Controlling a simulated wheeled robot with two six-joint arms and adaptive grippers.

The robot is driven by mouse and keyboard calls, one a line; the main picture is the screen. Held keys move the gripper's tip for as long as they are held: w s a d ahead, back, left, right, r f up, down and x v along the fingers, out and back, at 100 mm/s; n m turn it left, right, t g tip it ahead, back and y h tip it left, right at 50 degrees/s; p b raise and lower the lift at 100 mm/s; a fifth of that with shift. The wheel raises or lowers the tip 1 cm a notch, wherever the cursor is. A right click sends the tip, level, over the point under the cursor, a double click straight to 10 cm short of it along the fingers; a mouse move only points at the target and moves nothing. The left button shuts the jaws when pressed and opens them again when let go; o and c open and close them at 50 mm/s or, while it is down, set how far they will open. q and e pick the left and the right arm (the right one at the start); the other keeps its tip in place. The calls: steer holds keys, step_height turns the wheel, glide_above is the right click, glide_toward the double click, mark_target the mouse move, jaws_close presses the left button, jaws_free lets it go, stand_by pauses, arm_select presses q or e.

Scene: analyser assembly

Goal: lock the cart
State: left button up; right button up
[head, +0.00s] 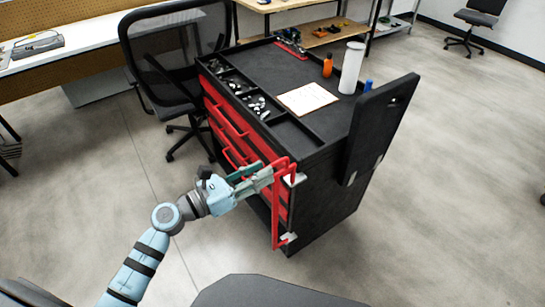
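The cart (335,205) is black with red drawers (232,128) down its left-facing side. A red bar frame (275,222) stands at its near corner, joined to the cart by light metal brackets (289,239). The bar stands out a little from the drawer fronts at the near end. My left gripper (266,176) is at the upper part of this bar, its fingertips overlapping it in the picture. I cannot tell whether the fingers are closed around the bar or only beside it. My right gripper is not in view.
On the cart top are a paper sheet (307,98), a white cylinder (351,67), an orange bottle (327,66) and trays of small parts. A black panel (376,125) stands at its right end. A mesh chair (178,65) is close behind left. Floor at right is clear.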

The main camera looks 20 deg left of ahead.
mark_target(275, 163)
arm_select(q)
steer(key=x, duration=0.5)
steer(key=shift+w+f, duration=0.1)
steer(key=shift+w, duration=0.05)
jaws_close()
